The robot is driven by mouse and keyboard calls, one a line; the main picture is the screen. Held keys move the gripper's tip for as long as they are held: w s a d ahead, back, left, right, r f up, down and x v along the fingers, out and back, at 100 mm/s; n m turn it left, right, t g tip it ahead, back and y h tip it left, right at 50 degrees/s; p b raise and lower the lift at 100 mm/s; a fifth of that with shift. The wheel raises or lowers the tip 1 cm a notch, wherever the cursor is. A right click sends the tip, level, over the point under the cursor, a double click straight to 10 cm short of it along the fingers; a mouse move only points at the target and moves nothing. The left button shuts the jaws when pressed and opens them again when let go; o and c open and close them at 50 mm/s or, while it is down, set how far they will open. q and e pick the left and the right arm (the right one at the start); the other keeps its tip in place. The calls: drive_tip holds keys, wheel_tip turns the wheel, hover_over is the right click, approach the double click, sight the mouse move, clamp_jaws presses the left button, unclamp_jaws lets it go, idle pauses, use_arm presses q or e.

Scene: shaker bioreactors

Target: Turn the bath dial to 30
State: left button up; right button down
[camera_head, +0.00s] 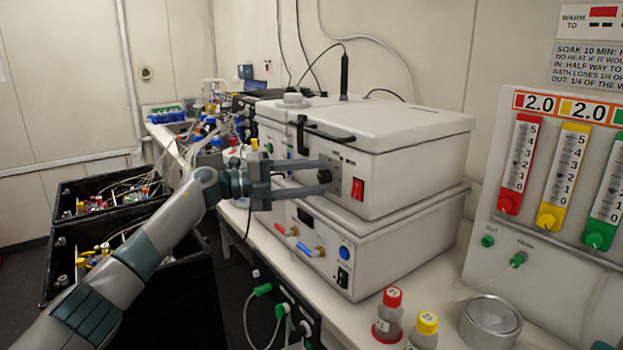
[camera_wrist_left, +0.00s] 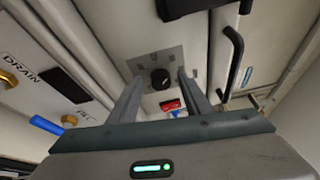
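The bath is a white box (camera_head: 410,185) with a closed lid and black handle, stacked on a lower white unit. Its dial (camera_head: 324,176) is a small black knob on the front, left of a red rocker switch (camera_head: 357,189). In the left wrist view the dial (camera_wrist_left: 160,78) sits on a grey plate with marks around it; the marks are too small to read. My left gripper (camera_head: 325,176) is open, level with the dial, one finger on each side. In the left wrist view its fingers (camera_wrist_left: 160,84) show gaps to the knob. My right gripper is out of view.
Red-capped (camera_head: 389,315) and yellow-capped (camera_head: 425,330) bottles and a metal tin (camera_head: 491,322) stand on the bench at right. Black crates (camera_head: 60,265) stand at left. A gauge panel (camera_head: 545,180) is at right.

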use_arm(q)
drive_tip(key=shift+a, duration=0.15)
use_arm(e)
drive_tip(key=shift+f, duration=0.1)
use_arm(q)
drive_tip(key=shift+s+a, duration=0.15)
drive_tip(key=shift+a, duration=0.45)
drive_tip(key=b+v, duration=0.4)
drive_tip(key=v, duration=1.2)
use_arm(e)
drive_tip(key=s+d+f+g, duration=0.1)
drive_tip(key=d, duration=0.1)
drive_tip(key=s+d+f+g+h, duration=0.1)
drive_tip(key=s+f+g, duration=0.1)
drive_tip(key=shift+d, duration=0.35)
use_arm(q)
drive_tip(key=shift+f, duration=0.1)
